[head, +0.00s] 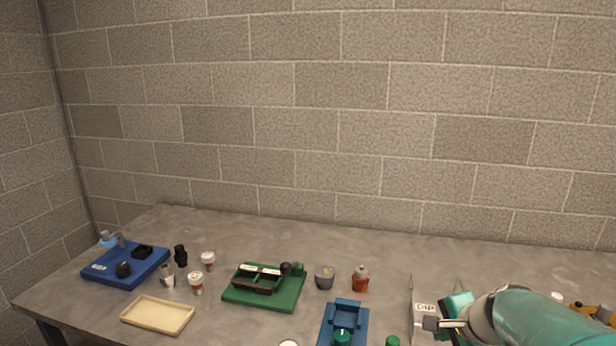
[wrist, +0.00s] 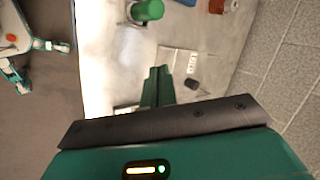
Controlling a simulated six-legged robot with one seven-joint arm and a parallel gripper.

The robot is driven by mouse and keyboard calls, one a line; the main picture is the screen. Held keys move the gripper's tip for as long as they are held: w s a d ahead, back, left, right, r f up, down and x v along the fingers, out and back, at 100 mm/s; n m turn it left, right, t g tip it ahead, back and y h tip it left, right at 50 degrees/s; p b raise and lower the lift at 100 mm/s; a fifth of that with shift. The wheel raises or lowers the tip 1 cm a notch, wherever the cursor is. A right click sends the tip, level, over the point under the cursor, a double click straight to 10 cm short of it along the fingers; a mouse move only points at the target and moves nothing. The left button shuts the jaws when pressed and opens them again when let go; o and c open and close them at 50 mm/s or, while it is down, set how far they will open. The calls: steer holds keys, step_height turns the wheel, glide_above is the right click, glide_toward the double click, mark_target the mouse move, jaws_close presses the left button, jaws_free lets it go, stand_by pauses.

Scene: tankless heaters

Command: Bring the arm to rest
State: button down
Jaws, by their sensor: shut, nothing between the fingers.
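My arm comes in from the lower right of the head view. My gripper (head: 438,322) is over the right part of the table, in front of a grey-white piece marked "DIP" (head: 425,307). In the wrist view my gripper (wrist: 158,72) is shut with nothing between its teal fingers. The grey labelled piece (wrist: 190,63) shows just beside the fingertips; I cannot tell whether they touch it.
The grey table (head: 390,250) holds a blue tray (head: 125,266), a cream tray (head: 157,315), a green tray (head: 264,300), a blue holder (head: 345,312), a grey cup (head: 325,278) and a reddish bottle (head: 361,279). A green cylinder (wrist: 147,10) shows in the wrist view. A block wall stands behind.

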steer(key=s+a+r+n, duration=0.2)
steer(key=s+a+n, duration=0.4)
steer(key=s+n, duration=0.1)
steer(key=s+a+r+n+g+h, duration=0.1)
steer(key=s+a+r+n, duration=0.1)
steer(key=s+a+n, duration=0.4)
steer(key=s+n, duration=0.1)
steer(key=n, duration=0.1)
steer(key=shift+s+a+r+n, duration=0.15)
steer(key=shift+a+r+n, duration=0.25)
stand_by(4.1)
